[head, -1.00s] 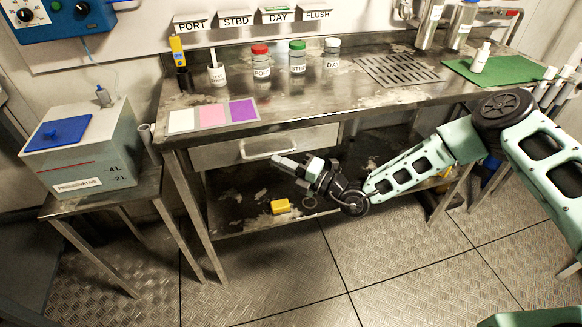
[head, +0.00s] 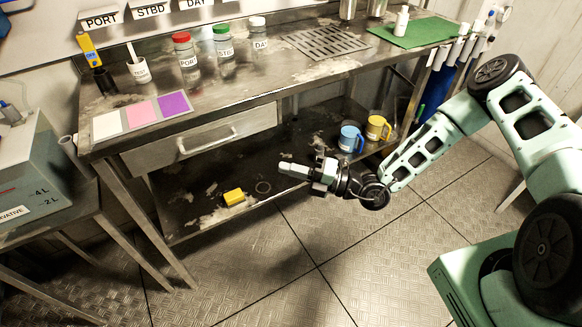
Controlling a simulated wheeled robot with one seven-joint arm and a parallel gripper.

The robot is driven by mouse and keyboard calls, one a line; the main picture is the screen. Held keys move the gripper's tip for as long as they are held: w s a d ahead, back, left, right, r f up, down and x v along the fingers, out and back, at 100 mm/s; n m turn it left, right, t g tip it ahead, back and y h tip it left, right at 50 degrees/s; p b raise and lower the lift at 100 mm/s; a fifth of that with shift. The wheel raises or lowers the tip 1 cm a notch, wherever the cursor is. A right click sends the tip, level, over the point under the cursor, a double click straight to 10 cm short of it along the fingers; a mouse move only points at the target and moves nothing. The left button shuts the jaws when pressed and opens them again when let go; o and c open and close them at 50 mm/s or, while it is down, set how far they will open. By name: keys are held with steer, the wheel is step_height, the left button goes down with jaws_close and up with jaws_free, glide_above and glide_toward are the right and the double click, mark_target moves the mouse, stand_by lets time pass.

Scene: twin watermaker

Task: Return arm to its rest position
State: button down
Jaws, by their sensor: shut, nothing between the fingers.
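My arm, with pale green links, reaches in from the right in the head view. My gripper (head: 288,169) points left at the end of the arm. It is shut and empty. It appears in front of the steel bench's lower shelf, below the bench's drawer, and apart from the objects around it.
The steel bench (head: 250,88) carries a red-lidded jar (head: 186,52), a green-lidded jar (head: 224,46), and a white-lidded jar (head: 259,37). The floor (head: 390,260) in front is clear.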

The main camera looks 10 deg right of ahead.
steer(key=s+a+r+n+g+h+p, duration=0.1)
steer(key=s+a+r+n+g+h, duration=0.1)
steer(key=s+r+n+g, duration=0.5)
steer(key=s+a+r+n+g+h+p, duration=0.15)
steer(key=s+n+g, duration=0.3)
steer(key=n, duration=0.55)
steer(key=s+a+r+n+g+h, duration=0.25)
steer(key=s+r+n+g, duration=0.2)
steer(key=s+n, duration=0.35)
steer(key=s+d+r+n+t+h+p, duration=0.1)
steer(key=s+d+r+n+t+h, duration=0.1)
steer(key=n, duration=0.9)
steer(key=s+d+r+n+t+h+p, duration=0.1)
steer(key=s+d+r+n+t+h, duration=0.2)
steer(key=r+n+h, duration=0.5)
steer(key=shift+s+d+r+n+t+h, duration=0.35)
steer(key=shift+d+r+n+t, duration=0.55)
steer(key=shift+d+n, duration=0.7)
steer(key=shift+a, duration=0.25)
